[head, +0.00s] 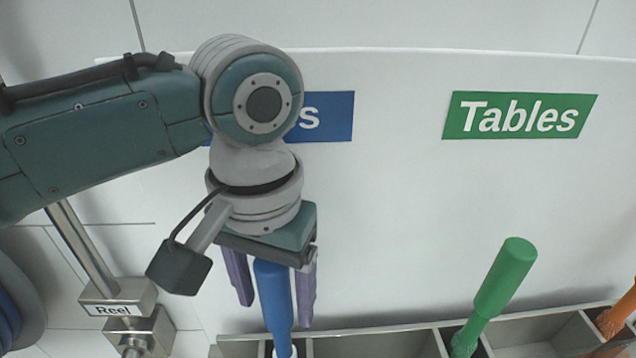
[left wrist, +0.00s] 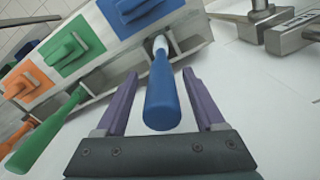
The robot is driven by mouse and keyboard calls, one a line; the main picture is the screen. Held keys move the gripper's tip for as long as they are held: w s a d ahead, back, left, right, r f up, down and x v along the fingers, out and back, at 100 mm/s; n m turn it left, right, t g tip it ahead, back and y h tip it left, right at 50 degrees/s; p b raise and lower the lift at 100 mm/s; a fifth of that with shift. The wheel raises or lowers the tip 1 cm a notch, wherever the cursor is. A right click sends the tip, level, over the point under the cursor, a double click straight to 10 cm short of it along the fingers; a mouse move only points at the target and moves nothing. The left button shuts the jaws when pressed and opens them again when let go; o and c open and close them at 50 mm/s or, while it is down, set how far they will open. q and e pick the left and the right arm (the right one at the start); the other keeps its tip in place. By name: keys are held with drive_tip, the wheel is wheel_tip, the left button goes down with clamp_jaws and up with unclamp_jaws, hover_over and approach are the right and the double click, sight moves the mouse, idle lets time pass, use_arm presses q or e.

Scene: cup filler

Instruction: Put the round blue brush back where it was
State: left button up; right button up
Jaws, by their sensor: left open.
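The blue brush (head: 273,290) shows as a long blue handle with a white collar at its lower end. It stands upright at the left end of the grey rack (head: 375,345). Its head is out of sight, so I cannot tell whether it is round. My left gripper (head: 276,312) is open, with its purple fingers on either side of the handle. In the left wrist view the handle (left wrist: 163,100) lies between the fingers with a gap on both sides. A blue sign (head: 330,117) above is partly hidden by my left arm. My right gripper is not in view.
A green-handled brush (head: 505,275) leans in the rack under the green "Tables" sign (head: 520,116). An orange handle (head: 618,312) is at the right edge. The metal "Reel" fitting (head: 118,300) stands left of the rack. The white panel between is clear.

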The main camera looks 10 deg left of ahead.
use_arm(q)
wheel_tip(320, 180, up, 10)
drive_tip(key=shift+r+b, duration=0.25)
drive_tip(key=shift+b, duration=0.2)
